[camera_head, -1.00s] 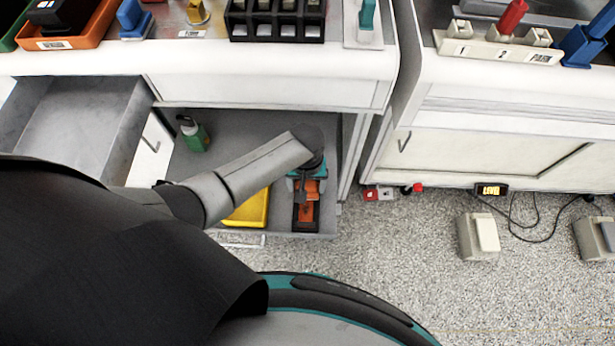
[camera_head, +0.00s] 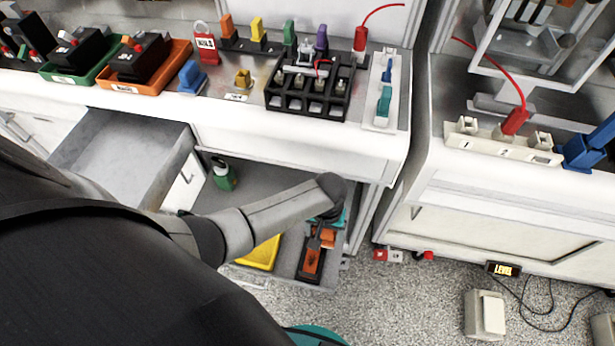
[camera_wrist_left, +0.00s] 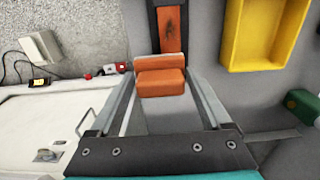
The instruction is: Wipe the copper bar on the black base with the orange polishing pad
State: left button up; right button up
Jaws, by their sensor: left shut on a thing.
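My left gripper (camera_head: 325,224) reaches down to this shelf, shut on the orange polishing pad (camera_head: 328,238). In the wrist view the pad (camera_wrist_left: 160,82) sits between both fingers and covers the near end of the bar. I cannot tell whether the pad touches the bar. My right gripper is not in view.
A yellow tray (camera_head: 262,252) lies beside the base, and a green bottle (camera_head: 223,176) stands farther left on the shelf. An open drawer (camera_head: 120,150) juts out at left. The bench top above holds a black rack (camera_head: 309,99) and coloured parts.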

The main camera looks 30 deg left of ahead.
pick_arm(q)
notch_tip(320, 180, up, 2)
jog(key=shift+r+p, duration=0.1)
jog(key=shift+p, duration=0.8)
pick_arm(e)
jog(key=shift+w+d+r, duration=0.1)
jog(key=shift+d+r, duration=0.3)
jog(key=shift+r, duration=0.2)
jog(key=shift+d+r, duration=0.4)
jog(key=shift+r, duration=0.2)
